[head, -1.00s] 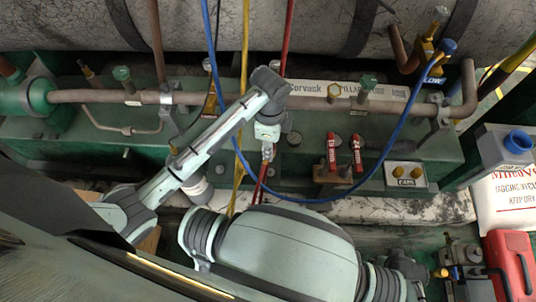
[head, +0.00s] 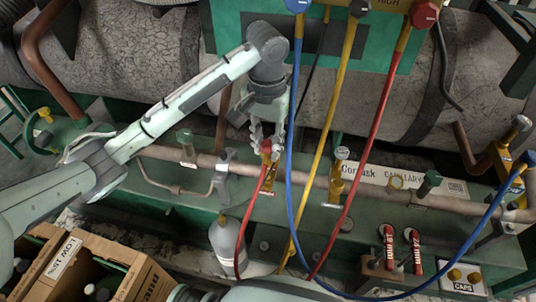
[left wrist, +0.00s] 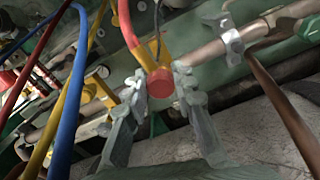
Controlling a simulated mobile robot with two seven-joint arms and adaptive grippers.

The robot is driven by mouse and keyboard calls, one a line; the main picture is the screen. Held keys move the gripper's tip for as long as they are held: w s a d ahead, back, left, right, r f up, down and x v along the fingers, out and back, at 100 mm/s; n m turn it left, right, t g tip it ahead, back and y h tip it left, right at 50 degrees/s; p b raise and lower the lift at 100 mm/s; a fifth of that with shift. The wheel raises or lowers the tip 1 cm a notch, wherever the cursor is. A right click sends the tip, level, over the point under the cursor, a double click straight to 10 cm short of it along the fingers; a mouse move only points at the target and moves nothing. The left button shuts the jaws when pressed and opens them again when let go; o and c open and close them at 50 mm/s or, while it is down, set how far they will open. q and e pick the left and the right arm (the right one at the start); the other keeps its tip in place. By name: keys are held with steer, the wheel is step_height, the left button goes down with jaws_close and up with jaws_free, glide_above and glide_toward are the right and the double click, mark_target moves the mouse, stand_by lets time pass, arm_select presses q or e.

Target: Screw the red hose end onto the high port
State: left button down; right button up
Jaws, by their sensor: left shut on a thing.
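The red hose end (head: 266,147) is a red cap with the red hose (head: 242,235) hanging from it in a loop. My left gripper (head: 268,140) is shut on it, above the green unit's pipe. In the left wrist view the red hose end (left wrist: 161,83) sits between the fingertips (left wrist: 160,90). A brass fitting (head: 268,180) shows just below the hose end; I cannot tell whether they touch. Another brass valve (head: 337,182) stands on the pipe to the right. I cannot read which one is the high port. My right gripper is not in view.
The manifold's red knob (head: 425,14) hangs at the top, with the blue hose (head: 293,130) and yellow hose (head: 325,130) crossing close right of the gripper. A cardboard box (head: 125,262) is at lower left.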

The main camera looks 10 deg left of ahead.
mark_target(267, 174)
arm_select(q)
step_height(267, 174, down, 2)
steer(key=shift+s+d, duration=0.1)
steer(key=shift+d, duration=0.05)
steer(key=shift+f, duration=2.05)
steer(key=shift+f, duration=0.35)
steer(key=shift+f, duration=0.2)
steer(key=shift+f, duration=0.5)
steer(key=m, duration=0.3)
steer(key=shift+m, duration=0.3)
